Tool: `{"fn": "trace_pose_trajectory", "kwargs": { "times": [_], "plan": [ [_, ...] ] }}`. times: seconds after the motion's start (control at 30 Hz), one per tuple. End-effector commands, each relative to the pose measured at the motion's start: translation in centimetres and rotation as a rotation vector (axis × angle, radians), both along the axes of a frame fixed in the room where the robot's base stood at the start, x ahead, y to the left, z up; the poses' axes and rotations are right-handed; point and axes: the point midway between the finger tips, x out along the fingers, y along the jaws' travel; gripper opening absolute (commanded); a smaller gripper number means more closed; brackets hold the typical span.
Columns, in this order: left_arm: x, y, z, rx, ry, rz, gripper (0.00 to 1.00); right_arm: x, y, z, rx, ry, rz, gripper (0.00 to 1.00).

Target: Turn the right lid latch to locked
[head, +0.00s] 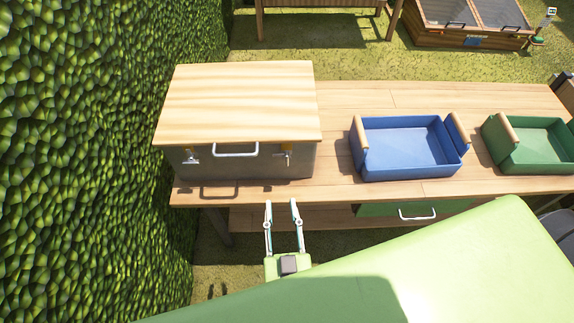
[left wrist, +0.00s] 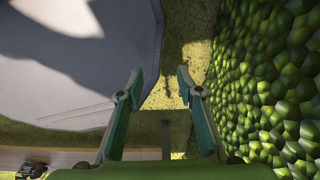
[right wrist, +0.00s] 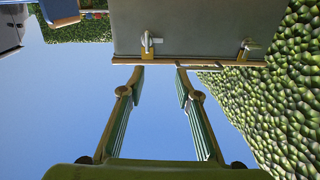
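A grey box with a pale wooden lid (head: 240,100) stands at the left end of the wooden bench. Its right lid latch (head: 285,155) is a silver lever by a yellow plate, under the lid's front edge; it also shows in the right wrist view (right wrist: 150,42). The left latch (head: 191,155) is at the other end of the front, also in the right wrist view (right wrist: 248,47). My right gripper (head: 282,204) is open and empty in front of the bench, apart from the right latch. My left gripper (left wrist: 159,76) is open and empty near the hedge, outside the head view.
A white handle (head: 236,154) sits between the latches. A blue tray (head: 410,175) and a green tray (head: 540,165) stand to the right on the bench (head: 345,100). A green drawer (head: 380,209) is below. A leafy hedge (head: 100,130) closes the left side.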

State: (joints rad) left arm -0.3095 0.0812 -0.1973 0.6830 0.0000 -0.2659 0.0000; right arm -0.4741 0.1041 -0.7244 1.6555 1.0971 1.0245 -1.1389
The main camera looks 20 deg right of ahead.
Motion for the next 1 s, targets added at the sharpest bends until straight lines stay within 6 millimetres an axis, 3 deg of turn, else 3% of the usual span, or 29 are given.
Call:
{"fn": "trace_pose_trajectory", "kwargs": {
  "times": [0.13, 0.27, 0.7, 1.0],
  "plan": [
    [-1.3, 0.3, -0.5, 0.001, 0.006, -0.002, 0.34, -0.9, -1.3, -0.8, -0.029, 0.016, -0.069, 0.31],
    [-1.4, 0.3, -0.4, 0.000, 0.006, -0.002, 0.34, -0.2, -1.7, -0.8, -0.031, 0.017, -0.079, 0.31],
    [-1.4, 0.3, 0.6, 0.002, 0.007, -0.002, 0.34, 8.2, -4.1, -0.6, -0.032, 0.013, -0.077, 0.31],
    [-1.4, 0.3, 0.8, 0.001, 0.007, -0.002, 0.34, 11.8, -5.1, -0.8, -0.031, 0.017, -0.076, 0.31]
  ]
}}
